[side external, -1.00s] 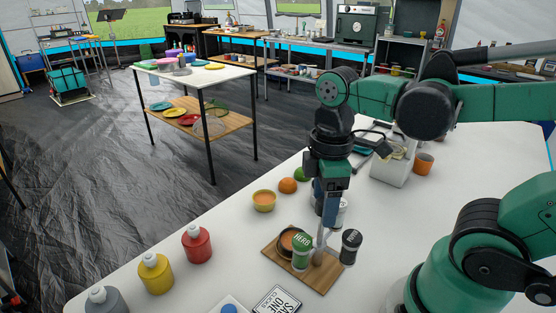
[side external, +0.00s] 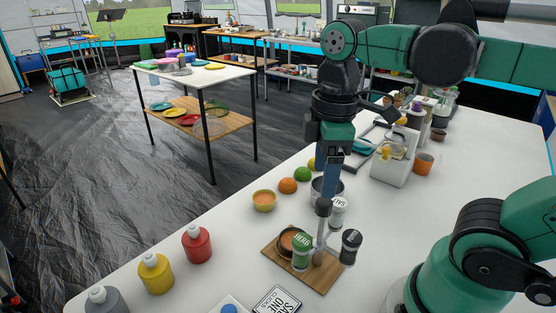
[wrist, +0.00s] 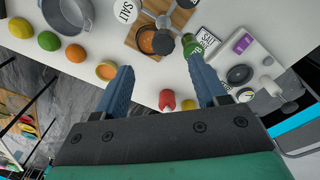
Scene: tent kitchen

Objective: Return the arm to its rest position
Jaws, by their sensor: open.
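My gripper (side external: 327,196) is open and empty, pointing down above the table. Its blue fingers also show in the wrist view (wrist: 160,68), spread apart with nothing between them. Below it is a wooden board (side external: 313,276) with a caddy post (side external: 320,240) standing on it. A green-topped herb jar (side external: 302,252), a dark-topped jar (side external: 351,246) and a small bowl (side external: 288,243) are around the post. A white-topped salt jar (side external: 339,210) stands just behind the board. In the side view the fingertips overlap the post's top; the wrist view shows the post beyond the fingers.
Red (side external: 197,245) and yellow (side external: 155,274) bottles line the left edge. A white container (side external: 392,168) stands at back right.

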